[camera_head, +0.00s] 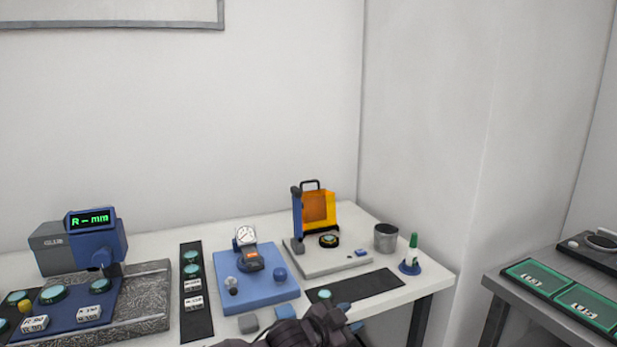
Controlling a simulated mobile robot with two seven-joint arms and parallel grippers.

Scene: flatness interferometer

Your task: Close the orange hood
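The orange hood (319,208) stands raised at the back of a pale instrument base (302,266), with a black handle (311,184) on top. A blue post (297,215) stands at its left. A dark round part with a yellowish rim (329,240) sits uncovered on the base in front of the hood. My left gripper (350,316) is at the bottom of the view, over the table's front edge, in front of the instrument and apart from the hood. Its fingertips look spread with nothing between them. My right gripper is not in view.
A dark mat (375,288) lies in front, with a teal disc (324,294) near my gripper. A wall stands close behind.

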